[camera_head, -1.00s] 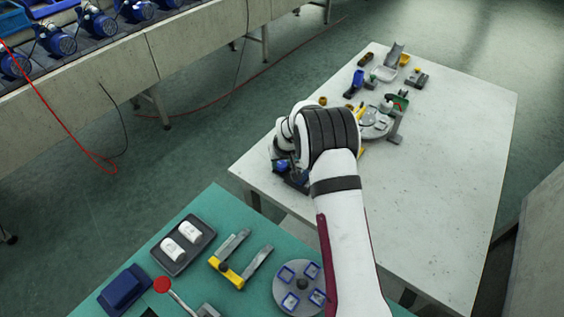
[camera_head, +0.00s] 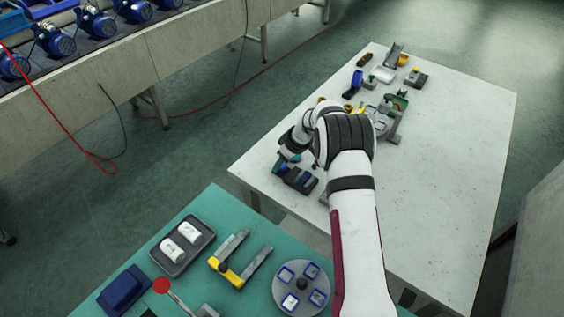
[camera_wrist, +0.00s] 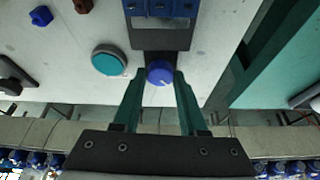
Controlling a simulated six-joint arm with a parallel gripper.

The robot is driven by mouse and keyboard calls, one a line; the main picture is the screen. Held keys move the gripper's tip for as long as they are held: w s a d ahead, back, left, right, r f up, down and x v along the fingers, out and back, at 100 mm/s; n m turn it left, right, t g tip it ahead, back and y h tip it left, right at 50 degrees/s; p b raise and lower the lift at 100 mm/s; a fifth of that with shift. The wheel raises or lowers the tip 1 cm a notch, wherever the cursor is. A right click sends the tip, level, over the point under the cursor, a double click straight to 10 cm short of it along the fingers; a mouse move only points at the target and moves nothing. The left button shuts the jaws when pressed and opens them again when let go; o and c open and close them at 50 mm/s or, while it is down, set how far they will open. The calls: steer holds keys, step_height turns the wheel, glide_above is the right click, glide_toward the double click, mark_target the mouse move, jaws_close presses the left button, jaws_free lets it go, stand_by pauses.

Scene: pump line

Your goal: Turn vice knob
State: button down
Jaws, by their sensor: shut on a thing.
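The vice knob (camera_wrist: 159,72) is a blue round knob with a light mark, at the end of the dark vice body (camera_wrist: 163,38) in the wrist view. My gripper (camera_wrist: 159,76) has its two teal fingers on either side of the knob and is shut on it. In the head view the dark vice (camera_head: 297,180) sits near the left edge of the white table. My gripper (camera_head: 284,158) is beside its left end there. The knob cannot be made out in the head view.
A teal round button (camera_wrist: 109,60) lies close left of the knob in the wrist view. Several small parts and a grey fixture (camera_head: 392,132) stand farther back on the white table (camera_head: 450,180). Its right side is clear. A green bench (camera_head: 215,210) with trays is in front.

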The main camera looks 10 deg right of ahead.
steer(key=n+g, duration=0.1)
steer(key=n, duration=0.2)
steer(key=n+g+y, duration=0.1)
steer(key=n, duration=0.2)
steer(key=shift+w+d+n, duration=0.1)
steer(key=shift+w+n, duration=0.05)
steer(key=shift+n, duration=0.15)
stand_by(0.3)
steer(key=c, duration=0.7)
jaws_free()
steer(key=shift+c, duration=0.2)
steer(key=shift+r, duration=0.1)
steer(key=v, duration=1.5)
steer(key=shift+w+d+r, duration=0.2)
steer(key=shift+d, duration=0.15)
